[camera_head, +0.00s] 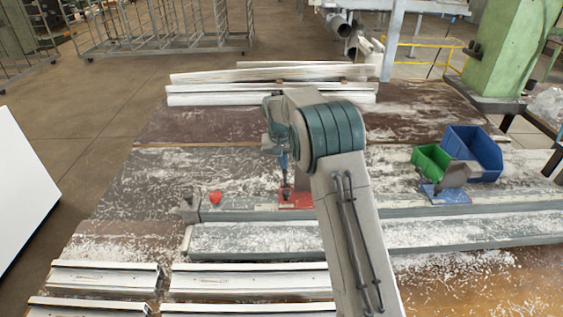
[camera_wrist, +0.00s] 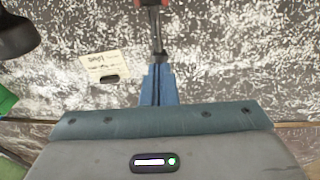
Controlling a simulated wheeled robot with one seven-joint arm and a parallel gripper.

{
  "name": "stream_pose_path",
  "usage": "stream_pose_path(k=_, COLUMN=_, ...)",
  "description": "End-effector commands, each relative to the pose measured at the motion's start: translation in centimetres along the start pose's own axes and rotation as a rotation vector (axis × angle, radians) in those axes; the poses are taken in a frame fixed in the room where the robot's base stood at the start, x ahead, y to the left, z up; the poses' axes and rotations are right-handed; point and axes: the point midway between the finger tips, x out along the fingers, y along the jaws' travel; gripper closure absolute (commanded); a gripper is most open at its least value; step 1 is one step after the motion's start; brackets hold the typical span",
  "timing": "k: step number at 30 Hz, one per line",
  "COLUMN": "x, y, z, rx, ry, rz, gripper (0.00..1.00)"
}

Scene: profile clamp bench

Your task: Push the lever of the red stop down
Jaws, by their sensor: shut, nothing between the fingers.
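The red stop (camera_head: 296,201) sits on the grey rail in the middle of the bench, partly hidden by my arm. Its lever is mostly covered by my arm and gripper, so I cannot tell its angle. My gripper (camera_head: 284,184) points down just above the stop's left part. Its fingers are together with nothing held; I cannot tell whether they touch the stop. In the wrist view, the blue finger mounts lead to narrow dark fingers (camera_wrist: 153,28), with a bit of red at the top edge.
A red knob (camera_head: 215,197) is left on the rail. A blue stop (camera_head: 446,194) with a grey lever, a green bin (camera_head: 430,161) and a blue bin (camera_head: 474,153) stand right. White profiles lie in front and behind. A handwritten label (camera_wrist: 105,66) lies beside the fingers.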

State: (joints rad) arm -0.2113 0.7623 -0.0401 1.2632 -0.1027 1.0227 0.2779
Motion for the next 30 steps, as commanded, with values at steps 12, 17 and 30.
stream_pose_path(k=12, x=-0.9, y=-0.1, z=-0.1, rx=0.0, ry=0.001, rz=0.0, gripper=1.0)
stream_pose_path(k=17, x=-3.3, y=-0.1, z=-0.4, rx=0.002, ry=0.0, rz=0.0, gripper=1.0)
stream_pose_path(k=30, x=-10.6, y=-0.2, z=-3.1, rx=0.004, ry=0.003, rz=0.0, gripper=1.0)
